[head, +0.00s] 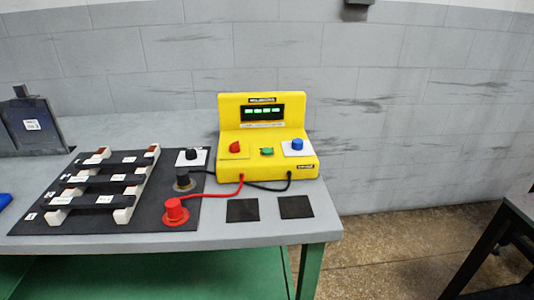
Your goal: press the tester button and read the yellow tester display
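The yellow tester (231,112) stands on the grey bench near its right end. Its dark display (262,113) is lit with several small green marks, too small to read. On its front ledge sit a red knob (236,147), a low green button (267,152) and a blue knob (297,144) on a white plate. A red cable runs from the tester to a red probe (175,211), and a black cable runs to a black probe (183,180). Both probes stand on a dark mat. Neither of my grippers is in view.
The dark mat (150,215) holds a rack of black bars (104,199) on white supports and a black knob (191,155) on a white plate. Two black squares (243,210) (295,207) lie before the tester. A dark box (31,124) stands at left. The wall is close behind.

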